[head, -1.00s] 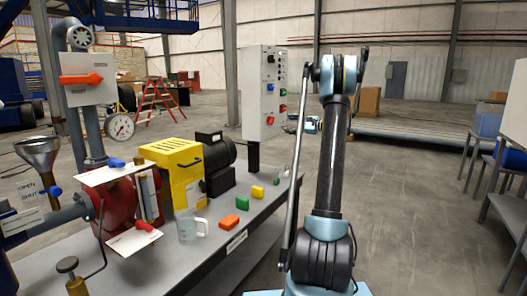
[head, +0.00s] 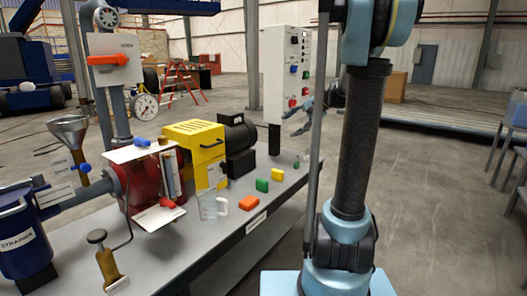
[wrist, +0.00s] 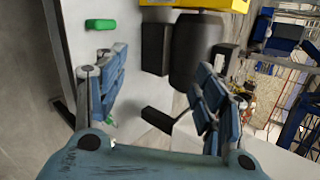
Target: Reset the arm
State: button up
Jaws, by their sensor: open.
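My gripper (wrist: 162,98) is open and empty in the wrist view, its two blue segmented fingers spread wide above the bench. In the head view my gripper shows small and partly hidden behind my arm, near the lower right of the control panel (head: 288,70). A green block (wrist: 100,24) lies on the bench beyond the left finger in the wrist view. The dark motor (wrist: 196,50) stands beyond the gap between the fingers.
The grey bench (head: 215,245) carries a red pump (head: 142,190), a yellow guard (head: 195,145), a clear jug (head: 211,205), an orange block (head: 249,202), and a yellow block (head: 277,174). A blue strainer (head: 25,240) stands at left. Open floor lies right.

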jog(key=s+f+n+g+h, duration=0.15)
jog(key=s+f, duration=0.25)
jog(key=s, duration=0.6)
jog(key=s+f+n+g+h, duration=0.1)
jog(key=s+f+n+h, duration=0.3)
jog(key=s, duration=0.7)
jog(key=s+d+f+n+h, duration=0.1)
jog(key=s+d+f, duration=0.2)
jog(key=s+f, duration=0.3)
jog(key=s+d+f+n+h, duration=0.2)
jog(key=s+f, duration=0.4)
jog(key=s, duration=0.3)
jog(key=shift+s+d+f, duration=0.15)
jog(key=shift+s+d, duration=0.1)
jog(key=shift+d, duration=0.55)
jog(key=shift+h, duration=0.25)
jog(key=shift+w+f, duration=0.2)
jog(key=shift+w, duration=0.25)
